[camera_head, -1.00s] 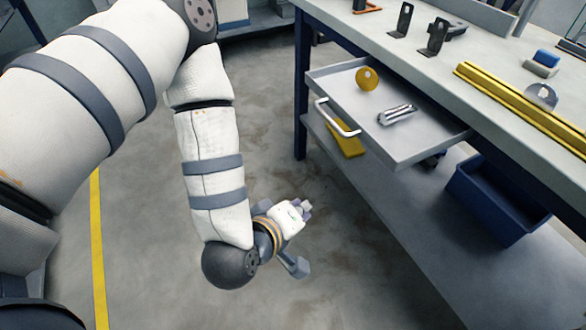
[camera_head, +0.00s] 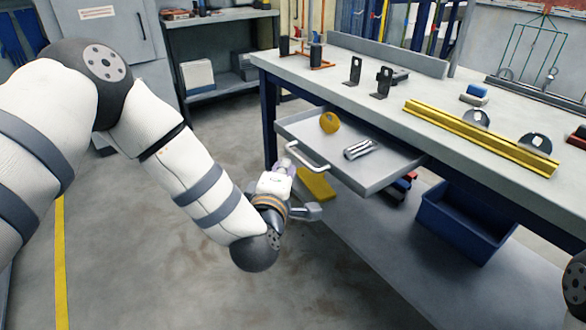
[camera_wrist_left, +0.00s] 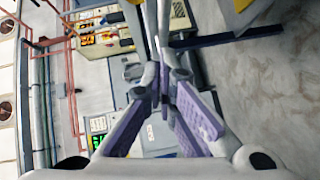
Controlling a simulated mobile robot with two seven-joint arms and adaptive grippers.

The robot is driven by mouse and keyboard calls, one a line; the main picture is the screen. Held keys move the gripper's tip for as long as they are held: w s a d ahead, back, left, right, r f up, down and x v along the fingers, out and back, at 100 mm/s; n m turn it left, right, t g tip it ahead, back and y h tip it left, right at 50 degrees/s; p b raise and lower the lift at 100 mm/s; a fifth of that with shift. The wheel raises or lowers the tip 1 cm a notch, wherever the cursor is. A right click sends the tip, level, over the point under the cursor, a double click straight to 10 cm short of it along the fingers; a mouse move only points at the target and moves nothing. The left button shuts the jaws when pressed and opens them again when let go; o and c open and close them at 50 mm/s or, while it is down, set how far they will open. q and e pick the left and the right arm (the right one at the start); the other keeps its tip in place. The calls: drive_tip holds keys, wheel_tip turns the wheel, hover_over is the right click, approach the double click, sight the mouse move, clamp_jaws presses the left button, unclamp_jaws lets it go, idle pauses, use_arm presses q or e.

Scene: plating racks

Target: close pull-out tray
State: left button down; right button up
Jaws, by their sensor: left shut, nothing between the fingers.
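The grey pull-out tray (camera_head: 385,180) stands out from under the workbench top, open. A yellow disc (camera_head: 329,122) and a shiny metal part (camera_head: 360,149) lie in it. Its pale bar handle (camera_head: 308,158) is on the tray's front, facing my left arm. My left gripper (camera_head: 285,164) is just beside the handle's left end in the head view; whether they touch I cannot tell. In the left wrist view its purple-padded fingers (camera_wrist_left: 166,88) come together at the tips with nothing between them. My right gripper is not in view.
The workbench (camera_head: 450,135) carries black brackets (camera_head: 382,82) and a long yellow rail (camera_head: 475,135). A blue bin (camera_head: 468,220) and a yellow object (camera_head: 316,186) are on the lower shelf (camera_head: 385,260). The floor left of the bench is clear.

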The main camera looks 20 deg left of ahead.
use_arm(q)
drive_tip(key=shift+w+d+f, duration=0.25)
drive_tip(key=shift+w+d, duration=0.45)
drive_tip(key=shift+w, duration=0.15)
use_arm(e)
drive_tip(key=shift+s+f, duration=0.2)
use_arm(q)
drive_tip(key=shift+d, duration=0.1)
